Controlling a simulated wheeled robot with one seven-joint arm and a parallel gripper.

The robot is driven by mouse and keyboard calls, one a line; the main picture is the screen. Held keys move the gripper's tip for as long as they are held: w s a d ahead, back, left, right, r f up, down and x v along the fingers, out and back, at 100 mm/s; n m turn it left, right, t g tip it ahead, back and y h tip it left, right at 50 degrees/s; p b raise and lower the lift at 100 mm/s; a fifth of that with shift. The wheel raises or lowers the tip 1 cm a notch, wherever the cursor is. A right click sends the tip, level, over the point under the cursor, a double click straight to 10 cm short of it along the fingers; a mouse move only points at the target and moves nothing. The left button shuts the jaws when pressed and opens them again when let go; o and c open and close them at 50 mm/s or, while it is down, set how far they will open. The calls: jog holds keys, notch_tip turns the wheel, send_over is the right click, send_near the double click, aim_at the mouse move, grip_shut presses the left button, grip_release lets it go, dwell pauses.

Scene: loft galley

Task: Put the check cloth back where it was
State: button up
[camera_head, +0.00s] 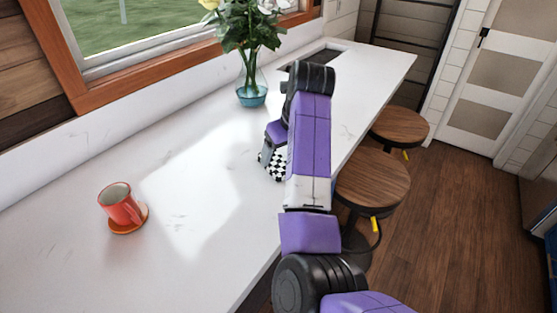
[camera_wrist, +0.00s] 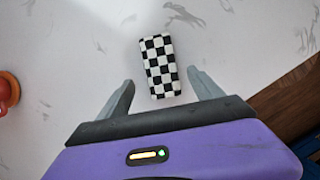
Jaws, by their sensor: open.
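The check cloth (camera_wrist: 161,66), black and white, lies folded into a small oblong on the white counter. In the head view the cloth (camera_head: 277,168) shows beside my arm, which partly hides it. My gripper (camera_wrist: 160,92) is open. In the wrist view its two grey fingers stand left and right of the cloth's near end, apart from it, with nothing held.
A red mug (camera_head: 121,206) sits on an orange coaster (camera_head: 129,224) on the counter's left. A glass vase (camera_head: 251,95) of flowers stands farther back by the window. Wooden stools (camera_head: 372,178) line the counter's right edge. The counter between mug and cloth is clear.

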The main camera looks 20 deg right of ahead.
jog(key=v, duration=0.7)
jog(key=shift+s+r, duration=0.2)
jog(key=shift+r, duration=0.15)
